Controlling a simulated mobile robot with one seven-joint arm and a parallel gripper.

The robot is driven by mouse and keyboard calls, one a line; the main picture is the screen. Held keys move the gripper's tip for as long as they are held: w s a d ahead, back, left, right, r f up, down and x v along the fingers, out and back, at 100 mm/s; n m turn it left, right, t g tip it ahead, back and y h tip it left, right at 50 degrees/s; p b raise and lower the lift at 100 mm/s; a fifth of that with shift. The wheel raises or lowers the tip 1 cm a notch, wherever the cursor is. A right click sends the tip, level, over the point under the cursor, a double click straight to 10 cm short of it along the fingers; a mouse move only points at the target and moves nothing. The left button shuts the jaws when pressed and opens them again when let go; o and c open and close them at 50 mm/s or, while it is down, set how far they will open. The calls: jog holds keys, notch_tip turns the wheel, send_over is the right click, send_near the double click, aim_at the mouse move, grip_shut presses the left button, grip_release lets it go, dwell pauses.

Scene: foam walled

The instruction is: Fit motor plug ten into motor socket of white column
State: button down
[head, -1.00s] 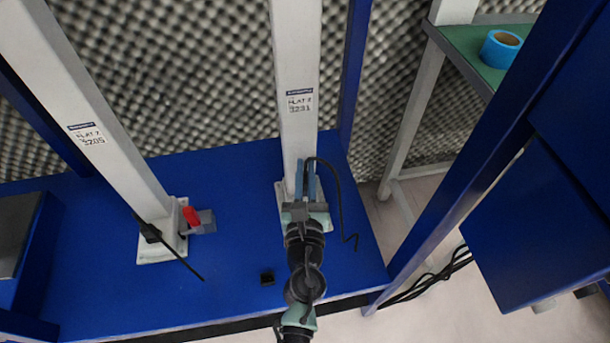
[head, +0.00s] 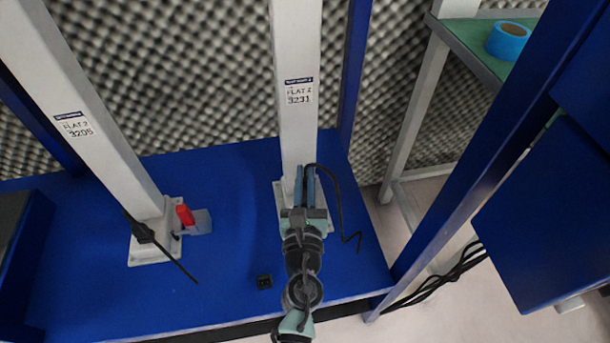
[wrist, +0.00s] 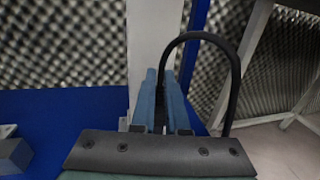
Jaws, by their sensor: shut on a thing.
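My gripper (head: 305,172) is in front of the lower part of the right white column (head: 297,110), its two blue-grey fingers pointing at it. It is shut on the motor plug, which is mostly hidden between the fingers. The plug's black cable (head: 341,200) loops to the right and hangs towards the deck; it also arches beside the fingers in the wrist view (wrist: 236,75). The wrist view shows the fingers (wrist: 165,78) close to the column (wrist: 148,35). I cannot see the motor socket or tell whether the plug touches the column.
A second white column (head: 85,100) stands at the left. At its foot are a black plug-like part (head: 142,232) with a cable and a grey box with a red part (head: 185,214). A blue post (head: 455,190) stands at the right.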

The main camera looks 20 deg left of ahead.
aim_at(305, 197)
jog(key=shift+f+b, duration=0.65)
jog(key=shift+f, duration=0.35)
jog(key=shift+m+h, duration=0.3)
jog(key=shift+h, duration=0.1)
dwell(0.8)
jog(key=shift+f+b, duration=1.45)
jog(key=shift+b, duration=0.25)
jog(key=c, duration=0.8)
grip_release()
jog(key=shift+c, duration=0.2)
jog(key=shift+s, duration=0.1)
jog(key=b+v, duration=0.2)
jog(key=v, duration=1)
jog(key=shift+s+d, duration=0.15)
jog(key=shift+s, duration=0.2)
